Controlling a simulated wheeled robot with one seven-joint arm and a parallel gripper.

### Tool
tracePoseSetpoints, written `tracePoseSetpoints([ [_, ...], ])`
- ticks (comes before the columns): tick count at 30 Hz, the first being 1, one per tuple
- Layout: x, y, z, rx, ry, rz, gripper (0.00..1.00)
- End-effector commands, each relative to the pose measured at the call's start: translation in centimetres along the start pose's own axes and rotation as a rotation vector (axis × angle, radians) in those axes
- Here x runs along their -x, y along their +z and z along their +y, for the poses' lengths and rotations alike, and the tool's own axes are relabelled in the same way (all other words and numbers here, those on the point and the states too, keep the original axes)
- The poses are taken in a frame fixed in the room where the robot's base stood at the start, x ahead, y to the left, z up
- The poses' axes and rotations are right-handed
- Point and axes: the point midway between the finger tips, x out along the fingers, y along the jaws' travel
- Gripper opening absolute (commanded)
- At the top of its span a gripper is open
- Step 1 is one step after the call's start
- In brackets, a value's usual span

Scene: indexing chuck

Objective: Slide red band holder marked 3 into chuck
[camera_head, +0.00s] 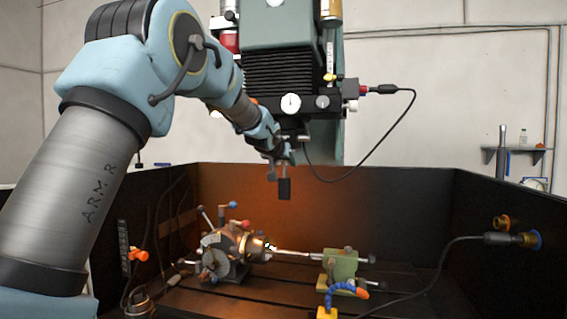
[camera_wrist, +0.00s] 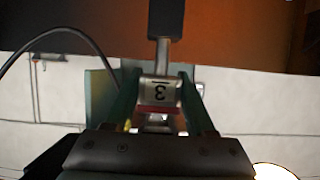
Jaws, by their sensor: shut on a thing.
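My gripper (camera_head: 280,155) hangs below the machine head, above the enclosure, shut on the red band holder. In the wrist view, my gripper (camera_wrist: 159,84) has one finger on each side of the holder (camera_wrist: 159,90). The holder shows a pale body marked 3, a red band nearer my palm, and a shank ending in a black block. The black end (camera_head: 284,188) also shows in the head view, pointing down. The indexing chuck (camera_head: 228,254) sits low on the bed, apart from the holder. Its bore is not clearly visible.
A green tailstock (camera_head: 342,266) stands right of the chuck, with a rod between them. Lever knobs (camera_head: 233,205) rise above the chuck. A blue hose nozzle (camera_head: 345,291) stands in front. Dark enclosure walls (camera_head: 405,215) surround the bed. A cable (camera_head: 400,125) loops right of the machine head.

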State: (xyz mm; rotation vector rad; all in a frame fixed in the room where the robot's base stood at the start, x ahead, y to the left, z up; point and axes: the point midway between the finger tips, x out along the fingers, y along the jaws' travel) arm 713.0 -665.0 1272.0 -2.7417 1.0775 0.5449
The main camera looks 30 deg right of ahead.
Motion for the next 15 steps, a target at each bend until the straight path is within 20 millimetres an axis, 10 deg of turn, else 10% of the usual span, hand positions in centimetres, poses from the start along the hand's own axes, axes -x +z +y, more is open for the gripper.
tracePoseSetpoints([
  [5, 0.04, -0.39, 0.0, 0.001, 0.001, 0.008, 0.0],
  [6, 0.04, -0.4, 0.0, 0.001, 0.001, 0.008, 0.56],
  [15, -0.01, -0.2, 0.0, 0.0, 0.0, 0.004, 0.9],
])
